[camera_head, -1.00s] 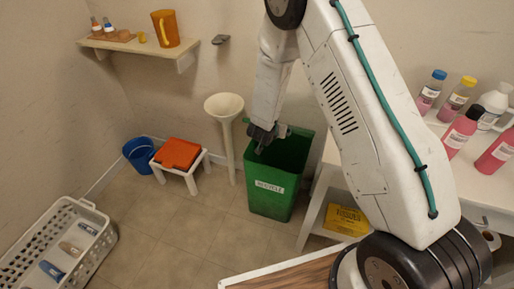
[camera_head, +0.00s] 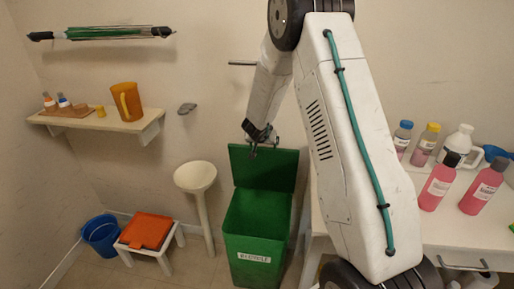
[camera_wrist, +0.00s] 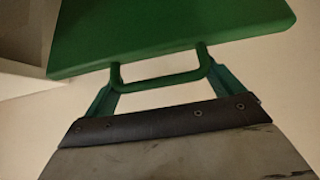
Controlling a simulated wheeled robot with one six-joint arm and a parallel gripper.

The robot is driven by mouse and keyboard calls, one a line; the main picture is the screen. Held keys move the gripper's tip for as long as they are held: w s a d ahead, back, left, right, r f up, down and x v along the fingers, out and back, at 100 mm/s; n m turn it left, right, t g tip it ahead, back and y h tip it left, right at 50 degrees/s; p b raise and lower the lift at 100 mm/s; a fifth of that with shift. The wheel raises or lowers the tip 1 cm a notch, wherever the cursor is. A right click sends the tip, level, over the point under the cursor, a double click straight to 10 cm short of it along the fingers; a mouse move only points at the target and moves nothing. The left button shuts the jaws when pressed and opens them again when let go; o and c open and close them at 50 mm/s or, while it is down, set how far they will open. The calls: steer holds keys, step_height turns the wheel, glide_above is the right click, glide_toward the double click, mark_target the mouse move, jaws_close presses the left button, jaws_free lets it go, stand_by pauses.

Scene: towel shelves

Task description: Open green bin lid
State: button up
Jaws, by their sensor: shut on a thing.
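The green bin (camera_head: 258,226) stands on the floor near the middle of the head view, with a white label on its front. Its green lid (camera_head: 264,168) is raised and stands nearly upright behind the bin's opening, so the dark inside shows. My gripper (camera_head: 257,147) is at the upper edge of the lid. In the wrist view, the lid (camera_wrist: 170,30) fills the top, and its green bar handle (camera_wrist: 160,82) runs between my fingers. My gripper (camera_wrist: 160,92) is shut on this handle.
A white pedestal (camera_head: 196,180) stands just left of the bin. A white table (camera_head: 450,240) with several bottles stands to the right. A small white stool with an orange top (camera_head: 146,231) and a blue bucket (camera_head: 101,234) are at the left. A wall shelf (camera_head: 135,121) hangs above them.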

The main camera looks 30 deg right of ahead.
steer(key=shift+w+d, duration=0.45)
steer(key=shift+w, duration=0.05)
steer(key=o, duration=1.1)
steer(key=shift+c, duration=0.2)
steer(key=v, duration=0.8)
